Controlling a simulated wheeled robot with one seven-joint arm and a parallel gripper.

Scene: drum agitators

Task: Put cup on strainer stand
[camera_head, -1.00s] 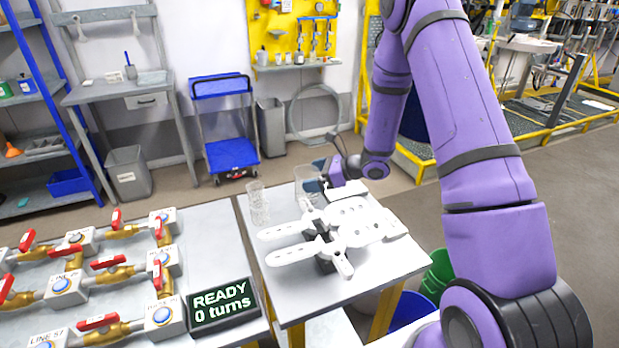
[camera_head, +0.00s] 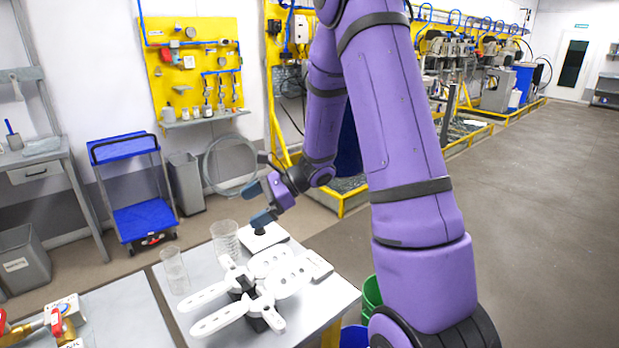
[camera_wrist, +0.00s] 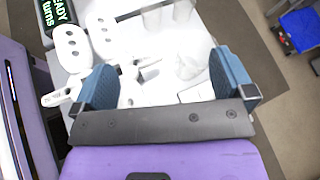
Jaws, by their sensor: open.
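Two clear cups stand on the grey table (camera_head: 313,312). One cup (camera_head: 226,240) is near the back edge, and the other cup (camera_head: 174,270) is to its left. White slotted paddle-shaped pieces (camera_head: 285,278) lie at the table's middle. I cannot clearly identify the strainer stand.
A valve panel with red handles (camera_head: 66,328) is at lower left. A green bin (camera_head: 371,295) stands by the table's right side. A blue cart (camera_head: 143,215) and grey bins are behind. Open floor lies to the right.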

